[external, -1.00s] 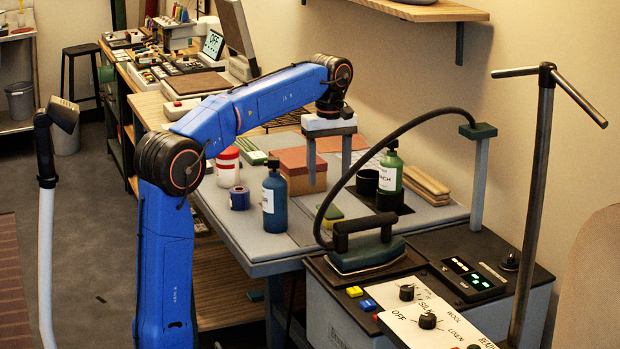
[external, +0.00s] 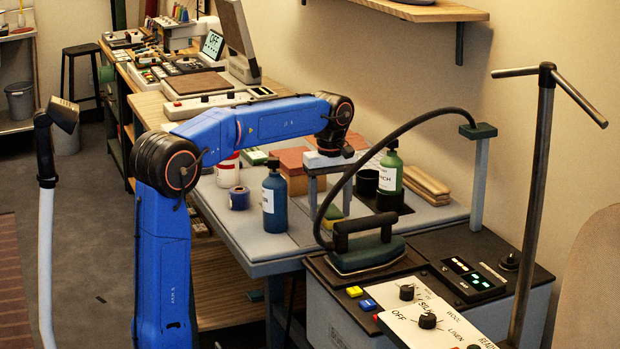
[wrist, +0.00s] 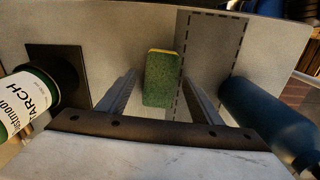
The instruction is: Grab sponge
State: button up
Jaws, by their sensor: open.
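The sponge (wrist: 163,80), green on top with a yellow edge, lies on the grey table in the wrist view, between and just beyond my gripper's two fingers. In the external view the sponge (external: 333,213) shows near the table's front edge, partly hidden by a finger. My gripper (external: 330,216) points down over it, with one finger on each side. In the wrist view my gripper (wrist: 163,98) is open and empty. Whether a finger touches the sponge I cannot tell.
A blue bottle (external: 274,203) stands close to the left of my gripper, and a green starch bottle (external: 390,174) to the right. The iron (external: 367,249) with its arching hose sits in front. A reddish box (external: 292,160) stands behind.

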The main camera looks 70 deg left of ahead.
jog(key=c, duration=1.1)
